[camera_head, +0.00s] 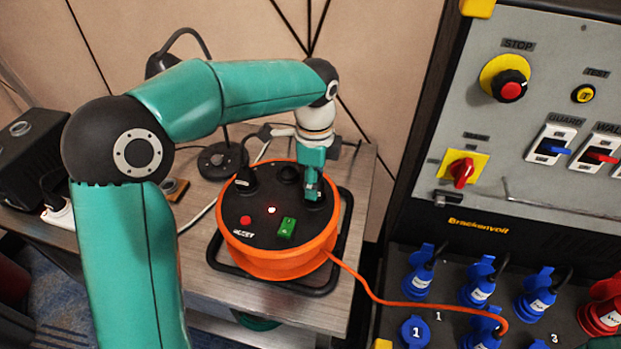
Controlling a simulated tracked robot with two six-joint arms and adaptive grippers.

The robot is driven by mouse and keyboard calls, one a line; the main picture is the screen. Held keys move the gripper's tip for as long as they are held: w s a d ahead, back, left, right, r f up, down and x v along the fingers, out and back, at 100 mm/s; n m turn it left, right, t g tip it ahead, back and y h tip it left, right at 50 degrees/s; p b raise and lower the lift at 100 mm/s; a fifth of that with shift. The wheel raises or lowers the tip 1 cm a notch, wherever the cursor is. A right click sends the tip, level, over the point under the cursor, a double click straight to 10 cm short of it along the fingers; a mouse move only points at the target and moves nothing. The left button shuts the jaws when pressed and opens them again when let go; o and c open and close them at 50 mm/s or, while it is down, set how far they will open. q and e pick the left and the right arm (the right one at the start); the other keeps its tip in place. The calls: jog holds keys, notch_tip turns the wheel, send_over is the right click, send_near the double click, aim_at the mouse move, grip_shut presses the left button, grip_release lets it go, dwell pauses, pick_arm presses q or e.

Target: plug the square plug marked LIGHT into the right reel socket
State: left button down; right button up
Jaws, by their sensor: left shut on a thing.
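The orange cable reel (265,258) sits on the table with a dark round top. My left gripper (313,188) reaches down over the right side of the reel top, at the right reel socket. It is shut on a small dark thing that looks like the square plug. The fingers hide most of it, and I cannot read a LIGHT mark. The right socket is mostly hidden under the gripper, so I cannot tell whether the plug is in it or just above. My right gripper is not in view.
The reel top has a green switch (287,228) and a red button (245,220). An orange cable (400,303) runs from the reel to blue sockets on the control cabinet (480,130) at right. A black box (35,150) stands at far left.

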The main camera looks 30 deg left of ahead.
pick_arm(q)
jog(key=shift+f+b, duration=0.35)
jog(key=shift+f, duration=0.25)
jog(key=c, duration=0.6)
grip_release()
jog(key=o, duration=0.4)
jog(key=shift+r+p, duration=2.8)
jog(key=shift+r, duration=0.25)
jog(key=shift+w, duration=0.1)
